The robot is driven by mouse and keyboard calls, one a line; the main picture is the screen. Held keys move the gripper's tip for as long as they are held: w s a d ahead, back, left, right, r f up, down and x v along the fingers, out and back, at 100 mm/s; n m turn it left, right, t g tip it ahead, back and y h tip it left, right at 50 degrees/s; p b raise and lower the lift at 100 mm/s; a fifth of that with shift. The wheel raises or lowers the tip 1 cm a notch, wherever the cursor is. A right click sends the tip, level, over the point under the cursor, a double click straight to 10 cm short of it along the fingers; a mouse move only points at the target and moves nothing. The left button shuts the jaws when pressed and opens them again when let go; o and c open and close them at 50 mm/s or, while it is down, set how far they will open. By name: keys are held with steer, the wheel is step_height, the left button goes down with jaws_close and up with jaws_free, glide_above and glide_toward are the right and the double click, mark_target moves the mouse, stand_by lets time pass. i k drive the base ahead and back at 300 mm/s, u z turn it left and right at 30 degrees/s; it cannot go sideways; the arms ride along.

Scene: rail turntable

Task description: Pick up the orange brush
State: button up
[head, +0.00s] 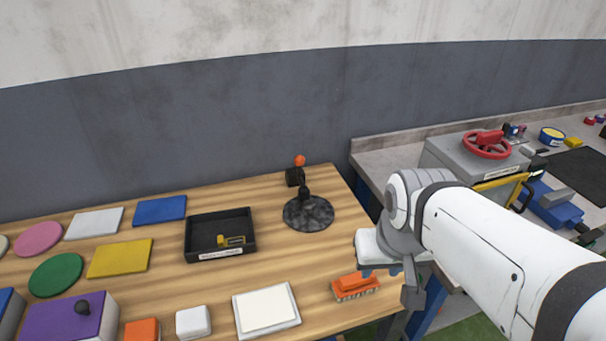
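The orange brush (355,287) lies on the wooden table near its right front edge, bristles down. My gripper (388,272) is just right of the brush and seems to be above the table edge. My own wrist hides most of the gripper, and only small bluish tips show below it. I cannot tell whether the fingers are open or shut, or whether they touch the brush.
A white square pad (266,311) lies left of the brush. A black tray (221,235) with a small yellow item and a dark round stand (309,212) with an orange knob are farther back. A grey box with a red handwheel (487,145) stands on the right bench.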

mark_target(352, 285)
steer(key=u, duration=0.65)
steer(key=k, duration=1.15)
steer(key=z, duration=0.65)
steer(key=i, duration=1)
steer(key=z, duration=0.05)
